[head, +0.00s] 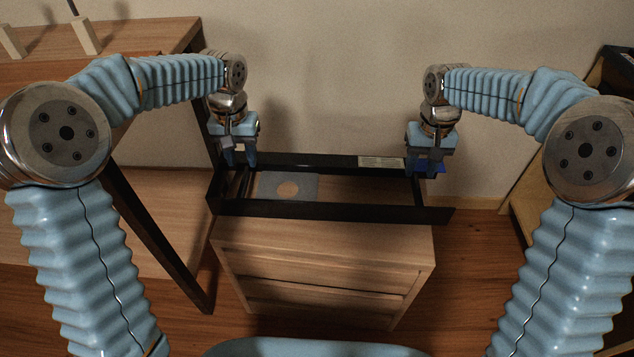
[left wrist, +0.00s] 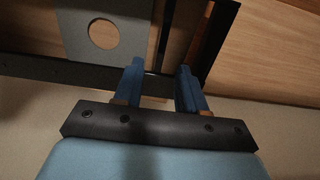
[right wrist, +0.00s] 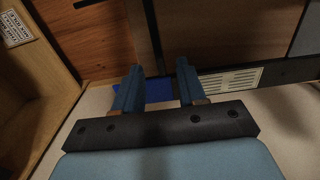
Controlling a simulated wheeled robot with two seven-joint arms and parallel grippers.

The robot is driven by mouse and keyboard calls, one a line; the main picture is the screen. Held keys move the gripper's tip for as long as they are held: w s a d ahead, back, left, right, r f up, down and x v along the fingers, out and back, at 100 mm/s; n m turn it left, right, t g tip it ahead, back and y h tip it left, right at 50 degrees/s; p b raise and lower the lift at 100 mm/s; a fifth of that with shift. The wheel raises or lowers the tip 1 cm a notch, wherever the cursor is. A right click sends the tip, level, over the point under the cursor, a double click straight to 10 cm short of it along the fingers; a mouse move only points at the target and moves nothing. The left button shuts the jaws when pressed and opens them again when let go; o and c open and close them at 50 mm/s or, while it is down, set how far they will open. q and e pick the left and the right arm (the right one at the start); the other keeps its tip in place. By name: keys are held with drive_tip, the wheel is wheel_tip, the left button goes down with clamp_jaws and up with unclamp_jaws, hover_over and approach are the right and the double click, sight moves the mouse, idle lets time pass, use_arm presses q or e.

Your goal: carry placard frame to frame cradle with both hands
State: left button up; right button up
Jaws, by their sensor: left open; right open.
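The placard frame (head: 335,211) is a black rectangular frame lying across the top of a wooden drawer cabinet. A grey plate with a round hole (head: 288,187) shows within its left part, and a white label (head: 381,162) is on its back bar. My left gripper (head: 240,163) is open above the frame's left end; in the left wrist view its fingers (left wrist: 160,92) are spread near a dark bar. My right gripper (head: 425,170) is open at the right end; in the right wrist view its fingers (right wrist: 157,90) sit near a bar beside a blue patch (right wrist: 158,90). I cannot identify the frame cradle.
The wooden drawer cabinet (head: 320,272) stands under the frame. A wooden table (head: 140,42) with two upright wooden pieces (head: 85,36) is at the left. A wooden shelf unit (head: 530,205) stands at the right. The wall is close behind.

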sight(245, 172)
use_arm(q)
wheel_tip(245, 172, down, 8)
drive_tip(key=shift+r, duration=0.15)
use_arm(e)
wheel_tip(245, 172, down, 8)
drive_tip(key=shift+r, duration=0.15)
use_arm(q)
clamp_jaws()
use_arm(e)
clamp_jaws()
idle(0.8)
